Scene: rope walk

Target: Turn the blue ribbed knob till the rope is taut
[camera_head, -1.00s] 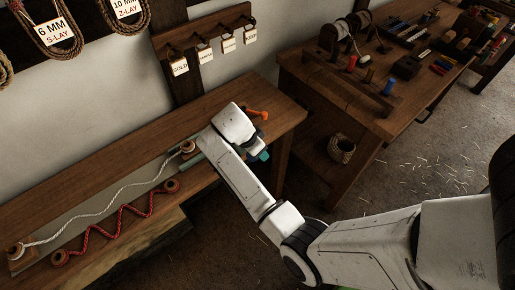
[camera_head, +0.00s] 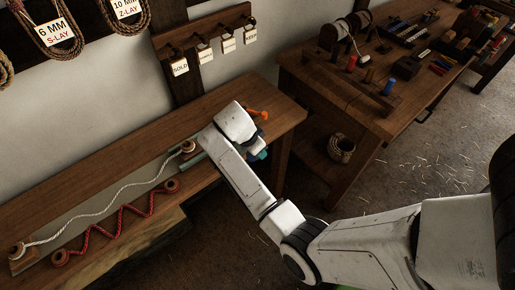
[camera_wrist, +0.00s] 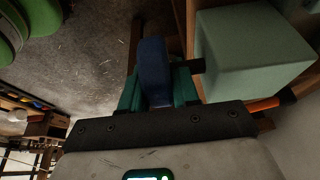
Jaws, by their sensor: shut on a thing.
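The blue knob (camera_wrist: 154,62) shows in the wrist view between the teal fingers of my gripper (camera_wrist: 157,88), which is shut on it. Its ribs are too dark to make out. A dark shaft runs from the knob side to a pale green block (camera_wrist: 250,50). In the head view my gripper (camera_head: 261,153) is at the bench's right end, largely hidden by my arm. The white rope (camera_head: 108,192) runs in slack waves between a right wooden spool (camera_head: 187,147) and a left one (camera_head: 17,250).
A red rope (camera_head: 115,222) zigzags between two other spools in front of the white one. An orange handle (camera_head: 259,113) sticks out near my wrist. A second workbench (camera_head: 330,90) with tools stands to the right. A basket (camera_head: 341,148) is on its lower shelf.

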